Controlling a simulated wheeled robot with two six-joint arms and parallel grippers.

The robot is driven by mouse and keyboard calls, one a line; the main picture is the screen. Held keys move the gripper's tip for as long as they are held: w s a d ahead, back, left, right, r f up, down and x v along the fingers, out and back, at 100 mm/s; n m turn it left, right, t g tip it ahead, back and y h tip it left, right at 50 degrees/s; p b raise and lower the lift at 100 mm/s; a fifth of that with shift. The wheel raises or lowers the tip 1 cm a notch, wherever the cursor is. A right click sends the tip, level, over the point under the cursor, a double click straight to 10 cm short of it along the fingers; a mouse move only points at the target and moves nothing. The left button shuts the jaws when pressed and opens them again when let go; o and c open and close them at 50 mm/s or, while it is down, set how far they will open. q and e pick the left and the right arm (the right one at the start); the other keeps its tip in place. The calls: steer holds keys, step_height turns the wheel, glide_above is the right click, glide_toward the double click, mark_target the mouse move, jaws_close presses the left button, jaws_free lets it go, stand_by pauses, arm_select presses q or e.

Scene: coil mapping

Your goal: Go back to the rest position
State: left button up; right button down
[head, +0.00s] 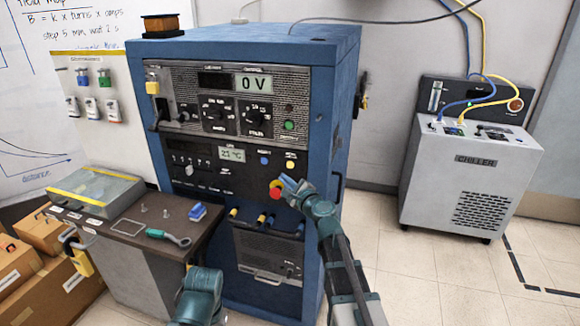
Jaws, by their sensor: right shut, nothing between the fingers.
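My right gripper (287,183) is shut and empty. It is in front of the blue cabinet (330,120), its tips close beside a red knob with a yellow base (275,190). I cannot tell whether they touch it. My right arm reaches up from the bottom of the view. A teal part of my left arm shows at the bottom, in front of the small table's right side. My left gripper is not seen.
The cabinet's displays read 0 V (253,82) and a temperature (231,155). A dark table (120,241) at the left holds a clear-lidded case (95,191), a blue item (197,211) and a teal-handled tool (168,236). A grey chiller (470,180) stands right; floor between is clear.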

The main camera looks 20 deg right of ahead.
steer(key=shift+s+a, duration=0.1)
steer(key=shift+s, duration=0.05)
steer(key=s+a+f+n+g+y+p, duration=0.1)
steer(key=s+a+f+n+g, duration=0.2)
steer(key=s+a+n, duration=0.3)
steer(key=s+a+f+n+g+y, duration=0.25)
steer(key=a+f+n, duration=0.2)
steer(key=a, duration=0.35)
steer(key=s+a+f+n+g+p, duration=0.1)
steer(key=s+a+f+n+g, duration=0.2)
steer(key=s+a+n+g, duration=0.25)
steer(key=s+d+f+n+g+h, duration=0.1)
steer(key=s+f+n+g+h, duration=0.1)
steer(key=s+n, duration=0.2)
steer(key=s+d+f+n+g+h, duration=0.1)
steer(key=s+f+n+g+h, duration=0.1)
steer(key=s, duration=0.7)
steer(key=s+d+f+n+g+h+p, duration=0.1)
steer(key=s+f+n+g+h, duration=0.1)
steer(key=s+n+h, duration=0.2)
steer(key=shift+s+f+n, duration=0.35)
steer(key=shift+s+n, duration=0.45)
steer(key=shift+s, duration=0.65)
